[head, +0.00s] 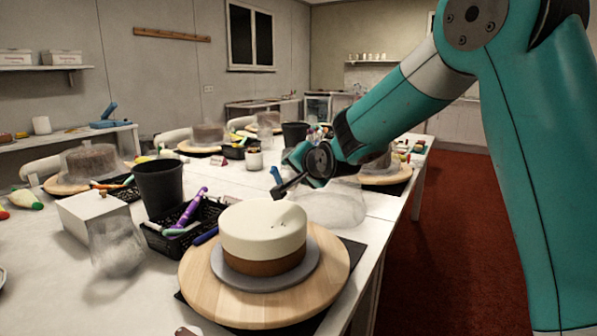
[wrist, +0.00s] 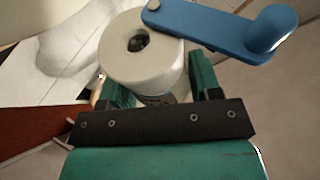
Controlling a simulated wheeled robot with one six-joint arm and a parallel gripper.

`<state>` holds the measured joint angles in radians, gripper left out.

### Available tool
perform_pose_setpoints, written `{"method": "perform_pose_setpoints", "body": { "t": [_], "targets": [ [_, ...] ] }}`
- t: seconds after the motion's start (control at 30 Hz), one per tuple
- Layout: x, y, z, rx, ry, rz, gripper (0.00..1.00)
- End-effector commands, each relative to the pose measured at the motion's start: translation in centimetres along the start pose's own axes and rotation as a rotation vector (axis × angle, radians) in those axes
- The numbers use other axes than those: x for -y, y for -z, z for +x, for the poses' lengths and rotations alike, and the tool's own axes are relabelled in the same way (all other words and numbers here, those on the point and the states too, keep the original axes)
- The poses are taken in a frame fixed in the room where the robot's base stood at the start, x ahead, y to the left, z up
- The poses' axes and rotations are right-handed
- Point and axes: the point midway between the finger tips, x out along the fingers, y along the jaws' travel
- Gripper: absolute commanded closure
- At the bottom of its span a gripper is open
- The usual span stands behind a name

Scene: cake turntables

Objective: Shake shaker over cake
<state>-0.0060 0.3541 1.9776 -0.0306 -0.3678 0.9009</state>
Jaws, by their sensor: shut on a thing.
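The cake (head: 263,232) is round, with white icing on top and a brown band below. It sits on a grey disc (head: 225,270) on a wooden turntable (head: 205,285), with a few dark specks on top. My gripper (head: 303,166) is above and behind the cake, clear of it. In the wrist view my gripper (wrist: 160,92) is shut on a pale grey cylindrical shaker (wrist: 140,62) with a round hole in its end and a blue crank handle (wrist: 225,27). In the head view the shaker is mostly hidden by the gripper, and its blue handle shows faintly.
A black basket (head: 165,240) with tools, a black bucket (head: 160,187) and a white box (head: 85,215) stand left of the cake. A clear, crumpled-looking cover (head: 330,207) lies behind it. More turntables stand further back. The table's right edge is close by.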

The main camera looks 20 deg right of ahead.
Motion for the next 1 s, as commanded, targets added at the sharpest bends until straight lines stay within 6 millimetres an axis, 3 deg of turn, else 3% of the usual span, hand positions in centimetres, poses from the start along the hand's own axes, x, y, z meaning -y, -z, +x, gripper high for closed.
{"method": "perform_pose_setpoints", "body": {
  "t": [0.23,0.33,1.0],
  "targets": [
    [0.0,0.9,0.3,-0.003,0.000,0.002,0.76],
    [-0.1,-0.2,0.1,0.001,0.002,0.000,0.76],
    [0.4,0.1,-0.3,-0.055,0.030,-0.062,0.76]
  ]
}}
